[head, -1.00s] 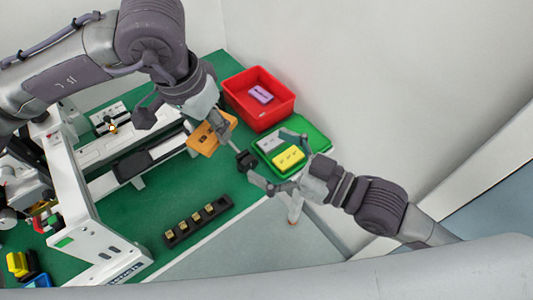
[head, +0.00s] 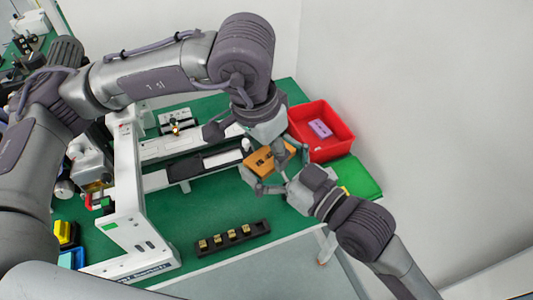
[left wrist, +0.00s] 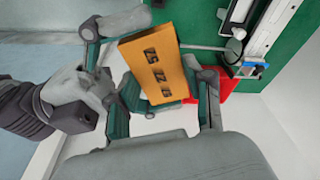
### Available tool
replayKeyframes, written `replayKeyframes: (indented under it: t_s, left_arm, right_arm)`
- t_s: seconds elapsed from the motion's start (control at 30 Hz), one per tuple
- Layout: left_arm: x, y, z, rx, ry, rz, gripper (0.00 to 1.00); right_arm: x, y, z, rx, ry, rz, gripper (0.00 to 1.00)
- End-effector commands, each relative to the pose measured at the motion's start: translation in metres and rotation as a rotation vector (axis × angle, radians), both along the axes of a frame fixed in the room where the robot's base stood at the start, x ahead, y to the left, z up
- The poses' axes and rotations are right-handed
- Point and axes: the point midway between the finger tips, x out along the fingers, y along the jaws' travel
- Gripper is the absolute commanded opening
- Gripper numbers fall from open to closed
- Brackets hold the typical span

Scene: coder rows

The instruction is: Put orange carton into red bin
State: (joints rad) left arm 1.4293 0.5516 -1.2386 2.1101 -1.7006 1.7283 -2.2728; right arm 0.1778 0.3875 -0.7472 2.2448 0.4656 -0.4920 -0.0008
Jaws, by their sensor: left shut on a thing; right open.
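The orange carton (head: 262,164) has dark markings on its face. My left gripper (head: 272,146) is shut on it and holds it tilted above the green table, to the left of the red bin. The carton (left wrist: 158,62) fills the space between my left fingers (left wrist: 165,95) in the left wrist view. My right gripper (head: 272,181) is open, right beside the carton's near side; whether it touches the carton I cannot tell. It also shows in the left wrist view (left wrist: 98,60). The red bin (head: 340,149) holds a purple item (head: 320,128); part of the bin (left wrist: 222,82) shows behind the carton.
A green tray (head: 361,178) lies in front of the bin, partly covered by my right arm. A black holder (head: 232,239) with small brass-coloured parts lies near the table's front edge. White machinery (head: 136,215) stands on the left. A wall rises behind the bin.

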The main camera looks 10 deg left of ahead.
Motion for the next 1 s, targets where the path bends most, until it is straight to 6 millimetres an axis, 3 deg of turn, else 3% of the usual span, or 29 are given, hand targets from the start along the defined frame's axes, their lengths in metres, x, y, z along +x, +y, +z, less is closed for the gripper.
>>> replayKeyframes:
  t_s: [0.37, 0.6, 0.67, 0.7, 0.83, 1.0]
  left_arm:
    - [-0.0002, -0.0018, 0.0005, -0.006, -0.002, -0.004, 0.34]
    - [0.0, -0.0022, 0.0007, -0.007, -0.002, -0.005, 0.36]
    - [0.0, -0.0024, 0.0007, -0.007, -0.003, -0.005, 0.35]
    - [0.0, -0.0025, 0.0008, -0.007, -0.003, -0.005, 0.59]
    - [-0.0001, -0.0019, 0.0006, -0.006, -0.002, -0.004, 0.81]
    - [-0.0001, -0.0014, 0.0005, -0.004, -0.002, -0.003, 0.81]
  right_arm:
    - [0.0013, 0.0055, 0.0002, 0.001, 0.002, 0.004, 0.98]
    - [0.0007, 0.0058, 0.0002, 0.002, 0.002, 0.006, 0.6]
    - [0.0004, 0.006, 0.0002, 0.003, 0.003, 0.006, 0.6]
    - [0.0004, 0.006, 0.0003, 0.003, 0.003, 0.007, 0.6]
    - [0.001, 0.0055, 0.0002, 0.003, 0.002, 0.005, 0.6]
    - [0.0016, 0.005, 0.0001, 0.001, 0.002, 0.003, 0.6]
